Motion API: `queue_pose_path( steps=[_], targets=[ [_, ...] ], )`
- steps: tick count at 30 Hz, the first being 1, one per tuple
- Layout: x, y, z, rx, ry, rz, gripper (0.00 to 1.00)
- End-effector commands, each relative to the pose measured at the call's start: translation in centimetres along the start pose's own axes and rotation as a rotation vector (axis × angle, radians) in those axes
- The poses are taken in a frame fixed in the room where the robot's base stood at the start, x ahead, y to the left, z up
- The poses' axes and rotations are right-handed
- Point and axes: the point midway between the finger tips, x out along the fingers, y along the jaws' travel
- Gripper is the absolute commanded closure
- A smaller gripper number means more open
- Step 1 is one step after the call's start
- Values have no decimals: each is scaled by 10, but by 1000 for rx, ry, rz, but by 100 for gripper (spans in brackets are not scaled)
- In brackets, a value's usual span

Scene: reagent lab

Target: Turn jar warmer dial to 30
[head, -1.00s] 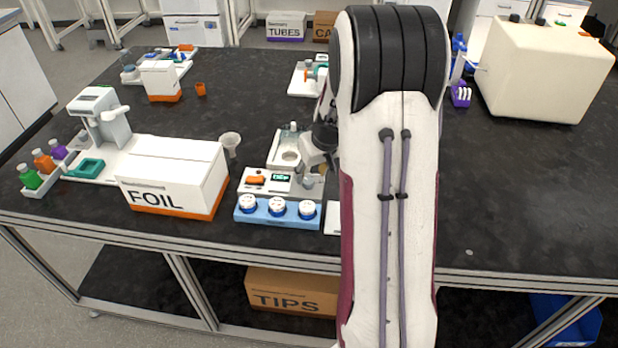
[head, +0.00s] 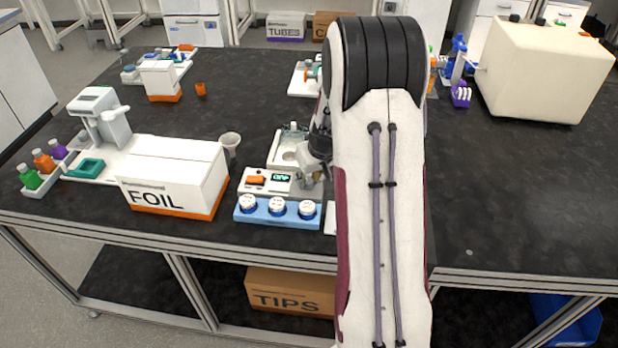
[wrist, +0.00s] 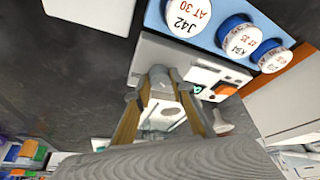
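The jar warmer (head: 256,189) is a white unit near the bench's front edge, with an orange switch (head: 255,180) and a small lit display (head: 281,177) whose text I cannot read surely. Its grey dial (wrist: 161,76) shows in the wrist view between my fingertips. My gripper (head: 312,177) is lowered at the warmer's right end, its two tan fingers (wrist: 162,92) apart, one on each side of the dial. Whether they touch it is unclear. The dial's pointer and scale are not readable. The nearest jar lid (wrist: 190,14) reads "J42 AT 30".
A blue rack (head: 262,218) with three white-lidded jars stands directly in front of the warmer. A FOIL box (head: 172,178) and a pale funnel-like cup (head: 230,142) stand to the left. A glass bottle (head: 292,133) is behind. The bench to the right is mostly clear.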

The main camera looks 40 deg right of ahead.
Motion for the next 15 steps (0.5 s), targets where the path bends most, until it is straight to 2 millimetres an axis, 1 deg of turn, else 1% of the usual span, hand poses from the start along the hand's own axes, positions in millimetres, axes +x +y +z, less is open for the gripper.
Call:
queue_pose_path(
  steps=[15],
  targets=[
    [0,0,0,16,0,8,98]
  ],
)
